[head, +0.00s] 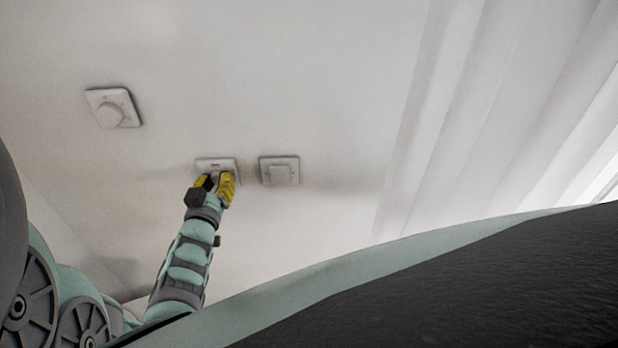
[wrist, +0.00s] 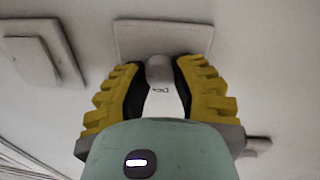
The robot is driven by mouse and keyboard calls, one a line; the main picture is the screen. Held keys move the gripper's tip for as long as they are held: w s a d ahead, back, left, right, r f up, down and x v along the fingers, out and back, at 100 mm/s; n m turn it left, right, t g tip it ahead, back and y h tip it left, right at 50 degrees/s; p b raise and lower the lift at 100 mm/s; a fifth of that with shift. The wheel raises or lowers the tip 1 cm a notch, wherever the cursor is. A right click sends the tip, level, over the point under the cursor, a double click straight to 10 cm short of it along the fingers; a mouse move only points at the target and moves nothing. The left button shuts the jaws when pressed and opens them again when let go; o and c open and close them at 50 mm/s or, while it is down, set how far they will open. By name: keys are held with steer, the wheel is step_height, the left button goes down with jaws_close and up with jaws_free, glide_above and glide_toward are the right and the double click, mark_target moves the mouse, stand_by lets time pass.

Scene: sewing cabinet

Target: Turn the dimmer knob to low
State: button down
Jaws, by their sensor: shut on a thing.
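My gripper (head: 222,182) is at the middle of three wall fittings in the head view and hides most of it. In the wrist view, the yellow, black-padded fingers of my gripper (wrist: 160,88) are shut on a small rounded grey knob (wrist: 158,68), one finger on each side. The knob stands out from a square white wall plate (wrist: 160,36); the plate's edge also shows in the head view (head: 212,162). I take this to be the dimmer knob. Its setting cannot be read, as the fingers cover its sides.
A square switch plate (head: 280,170) is close to the right of my gripper. Another plate with a round knob (head: 110,113) is at the upper left. The switch plate shows at left in the wrist view (wrist: 38,50). Pale curtain folds (head: 470,110) hang at the right.

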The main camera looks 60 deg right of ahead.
steer(key=c, duration=0.7)
jaws_free()
steer(key=shift+o, duration=0.2)
steer(key=v, duration=1.2)
steer(key=shift+w+r, duration=0.1)
